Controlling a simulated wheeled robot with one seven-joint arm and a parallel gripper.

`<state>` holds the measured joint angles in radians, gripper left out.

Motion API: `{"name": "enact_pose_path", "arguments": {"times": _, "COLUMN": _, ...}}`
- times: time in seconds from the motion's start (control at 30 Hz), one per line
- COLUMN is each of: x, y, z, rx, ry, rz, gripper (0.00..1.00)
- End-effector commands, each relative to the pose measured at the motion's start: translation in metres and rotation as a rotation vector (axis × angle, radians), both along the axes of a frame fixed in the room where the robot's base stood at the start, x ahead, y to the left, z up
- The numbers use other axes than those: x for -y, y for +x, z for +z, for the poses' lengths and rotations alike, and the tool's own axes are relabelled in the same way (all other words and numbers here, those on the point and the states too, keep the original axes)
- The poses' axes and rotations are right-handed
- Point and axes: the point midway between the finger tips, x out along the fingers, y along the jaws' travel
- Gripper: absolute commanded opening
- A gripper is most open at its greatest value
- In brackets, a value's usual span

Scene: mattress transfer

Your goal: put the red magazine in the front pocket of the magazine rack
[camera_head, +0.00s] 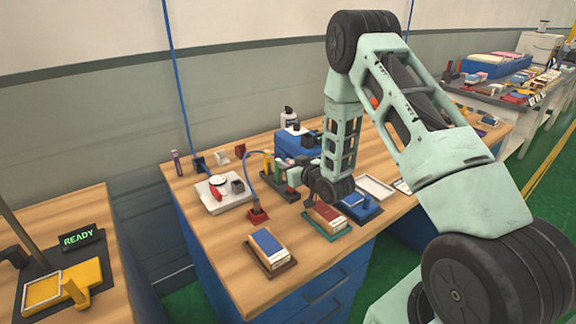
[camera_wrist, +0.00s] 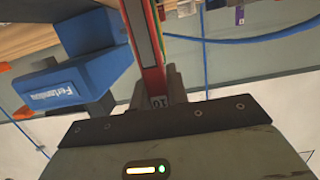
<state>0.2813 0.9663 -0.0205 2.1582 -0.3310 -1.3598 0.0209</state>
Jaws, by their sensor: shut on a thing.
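In the wrist view my gripper (camera_wrist: 160,92) is shut on a thin red upright slab (camera_wrist: 146,50), seen edge-on. In the head view my gripper is mostly hidden behind my wrist, above the middle of the wooden table (camera_head: 215,247). The held slab cannot be made out there. A blue box (camera_head: 298,142) stands behind my wrist; a blue block with white lettering (camera_wrist: 75,85) shows left of the slab in the wrist view. I cannot tell which thing is the magazine rack.
A red-topped block (camera_head: 328,212) on a green tray lies just below my wrist. A pale board (camera_head: 221,198) lies left. A blue cable (camera_head: 252,157) arches nearby.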

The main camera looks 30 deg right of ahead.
Motion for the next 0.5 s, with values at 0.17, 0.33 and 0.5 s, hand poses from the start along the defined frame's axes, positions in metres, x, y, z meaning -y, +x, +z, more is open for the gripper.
{"name": "enact_pose_path", "arguments": {"times": 0.17, "x": 0.0001, "y": 0.0001, "z": -0.0061, "rx": 0.001, "ry": 0.000, "rz": 0.000, "gripper": 0.00}}
{"name": "enact_pose_path", "arguments": {"times": 0.33, "x": 0.0000, "y": 0.0000, "z": -0.0093, "rx": 0.000, "ry": 0.000, "rz": 0.000, "gripper": 0.00}}
{"name": "enact_pose_path", "arguments": {"times": 0.5, "x": 0.0000, "y": -0.0001, "z": -0.0087, "rx": -0.001, "ry": 0.000, "rz": 0.000, "gripper": 0.38}}
